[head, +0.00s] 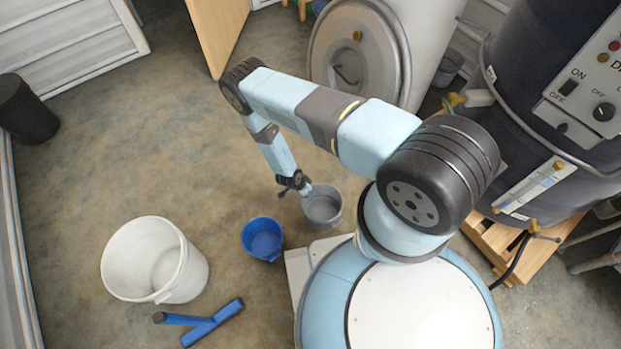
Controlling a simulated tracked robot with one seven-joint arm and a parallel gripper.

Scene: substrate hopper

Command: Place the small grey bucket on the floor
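The small grey bucket (325,211) is upright and looks empty, just left of my round base. My gripper (304,188) reaches down to the upper left of its rim and seems to touch or overlap it. The fingers are small and dark, and I cannot tell whether they are shut on the rim or open beside it. I also cannot tell whether the bucket's bottom rests on the floor (150,150) or hangs a little above it.
A small blue bucket (263,242) stands left of the grey one. A large white bucket (125,262) and a blue squeegee-like tool (212,322) are farther left. A white drum (345,60) stands behind, a dark hopper (540,90) at right. The floor at left centre is clear.

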